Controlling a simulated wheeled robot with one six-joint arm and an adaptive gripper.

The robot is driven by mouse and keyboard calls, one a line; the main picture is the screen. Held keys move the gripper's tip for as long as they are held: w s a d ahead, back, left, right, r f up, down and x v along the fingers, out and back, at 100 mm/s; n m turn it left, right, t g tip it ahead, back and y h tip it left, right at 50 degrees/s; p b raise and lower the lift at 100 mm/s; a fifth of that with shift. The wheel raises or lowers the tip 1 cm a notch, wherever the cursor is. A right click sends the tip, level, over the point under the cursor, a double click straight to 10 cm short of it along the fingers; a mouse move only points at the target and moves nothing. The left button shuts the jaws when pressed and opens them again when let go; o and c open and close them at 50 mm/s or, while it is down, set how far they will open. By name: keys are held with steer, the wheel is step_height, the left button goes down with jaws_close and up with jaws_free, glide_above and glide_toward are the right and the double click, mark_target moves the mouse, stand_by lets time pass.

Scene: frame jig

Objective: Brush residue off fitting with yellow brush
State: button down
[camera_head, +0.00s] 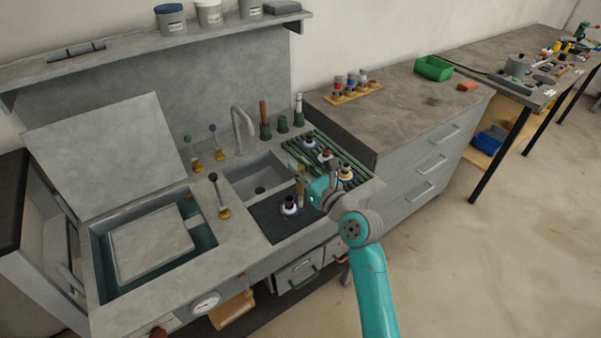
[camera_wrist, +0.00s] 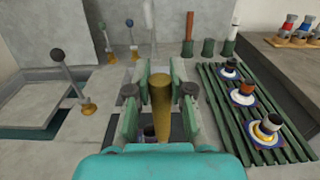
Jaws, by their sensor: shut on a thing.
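My gripper (camera_head: 312,188) is shut on the yellow brush (camera_wrist: 160,105), which stands roughly upright between the two fingers in the wrist view. The brush also shows as a thin yellowish strip (camera_head: 301,190) in the head view. A fitting (camera_head: 289,206) with a dark top and pale base stands on the black mat (camera_head: 268,222), just left of the brush. I cannot tell whether the bristles touch it. In the wrist view the fitting is mostly hidden behind the brush and gripper. Any residue is too small to make out.
A green slatted rack (camera_wrist: 222,107) on the right holds three similar fittings. A sink (camera_head: 250,178) with a tall faucet (camera_head: 240,122) lies behind the mat. Levers with ball knobs (camera_head: 215,180) stand left. Green holders (camera_head: 283,124) with upright tools stand at the back.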

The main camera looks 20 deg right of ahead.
steer(key=shift+r, duration=2.2)
